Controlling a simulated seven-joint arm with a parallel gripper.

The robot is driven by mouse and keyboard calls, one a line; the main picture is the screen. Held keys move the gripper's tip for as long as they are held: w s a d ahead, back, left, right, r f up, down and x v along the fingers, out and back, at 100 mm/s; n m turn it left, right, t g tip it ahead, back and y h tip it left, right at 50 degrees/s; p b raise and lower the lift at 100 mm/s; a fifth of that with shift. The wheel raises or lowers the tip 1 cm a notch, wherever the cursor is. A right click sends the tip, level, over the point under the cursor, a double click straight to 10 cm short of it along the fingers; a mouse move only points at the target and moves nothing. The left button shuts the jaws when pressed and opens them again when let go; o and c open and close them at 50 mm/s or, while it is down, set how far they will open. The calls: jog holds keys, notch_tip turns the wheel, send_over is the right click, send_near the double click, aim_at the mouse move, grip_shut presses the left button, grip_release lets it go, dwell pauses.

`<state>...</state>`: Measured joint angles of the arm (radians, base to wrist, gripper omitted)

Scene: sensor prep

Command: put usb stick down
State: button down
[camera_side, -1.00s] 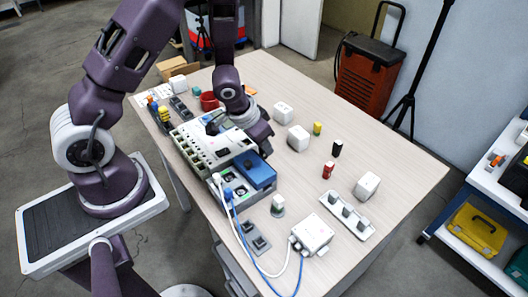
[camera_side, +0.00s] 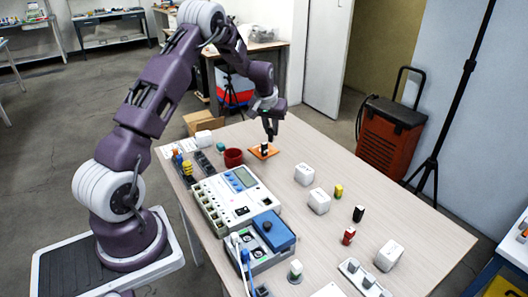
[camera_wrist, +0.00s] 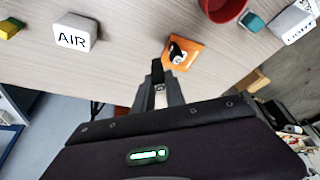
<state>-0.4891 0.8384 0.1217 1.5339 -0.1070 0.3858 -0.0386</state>
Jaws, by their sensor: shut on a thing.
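My gripper (camera_side: 270,135) is over the far end of the table, close above an orange pad (camera_side: 254,154). In the wrist view its fingers (camera_wrist: 159,80) are shut on a small dark piece, which seems to be the usb stick (camera_wrist: 157,66); the fingers hide most of it. The orange pad (camera_wrist: 187,62) lies just beyond the fingertips. A small black and white item (camera_wrist: 177,51) shows on the pad. I cannot tell whether the stick touches the pad.
A red bowl (camera_side: 233,157) stands left of the pad. White labelled cubes (camera_side: 304,174) stand toward the right, one marked AIR (camera_wrist: 72,36). The white instrument (camera_side: 232,202) and blue-topped box (camera_side: 268,232) are nearer. Bare table surrounds much of the pad.

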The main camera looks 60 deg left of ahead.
jog(key=w+a+n, duration=0.1)
jog(key=w+a, duration=0.2)
jog(key=a, duration=0.4)
notch_tip(320, 180, down, 9)
jog(key=shift+w+r, duration=0.1)
jog(key=c, duration=1.4)
grip_release()
jog(key=shift+d, duration=0.1)
